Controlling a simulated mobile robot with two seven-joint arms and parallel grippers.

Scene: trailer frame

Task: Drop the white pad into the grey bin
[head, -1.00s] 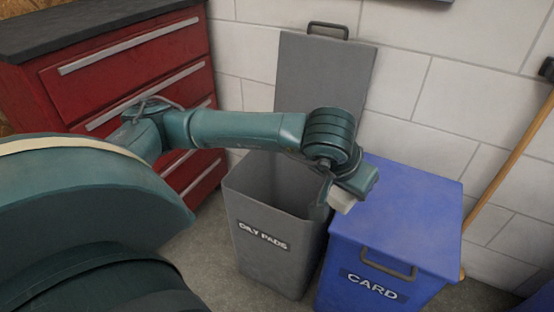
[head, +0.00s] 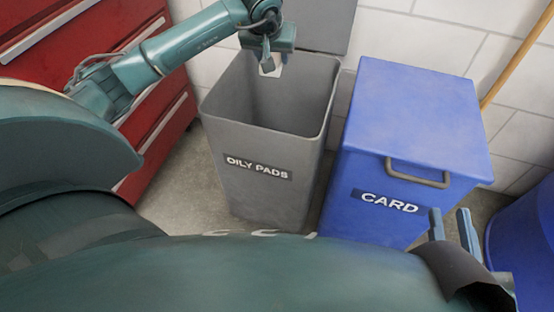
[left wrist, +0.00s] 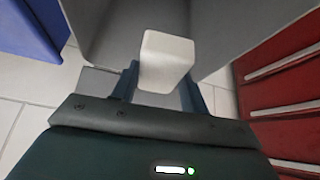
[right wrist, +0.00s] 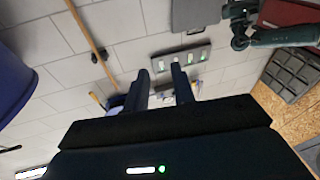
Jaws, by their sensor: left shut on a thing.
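The white pad (left wrist: 166,62) is held between the fingers of my left gripper (left wrist: 160,85) in the left wrist view. In the head view my left gripper (head: 268,64) is over the far part of the open grey bin (head: 258,173), labelled OILY PADS, with the pad (head: 272,68) hanging below it. The bin's lid (head: 310,22) stands raised at the back. My right gripper (head: 455,228) is open and empty, in front of the blue bin; its parted fingers (right wrist: 160,88) show in the right wrist view with nothing between them.
A blue CARD bin (head: 415,110) with its lid shut stands right of the grey bin. A red drawer cabinet (head: 90,50) is at the left. A wooden handle (head: 522,50) leans on the wall at the right, above another blue bin (head: 525,225).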

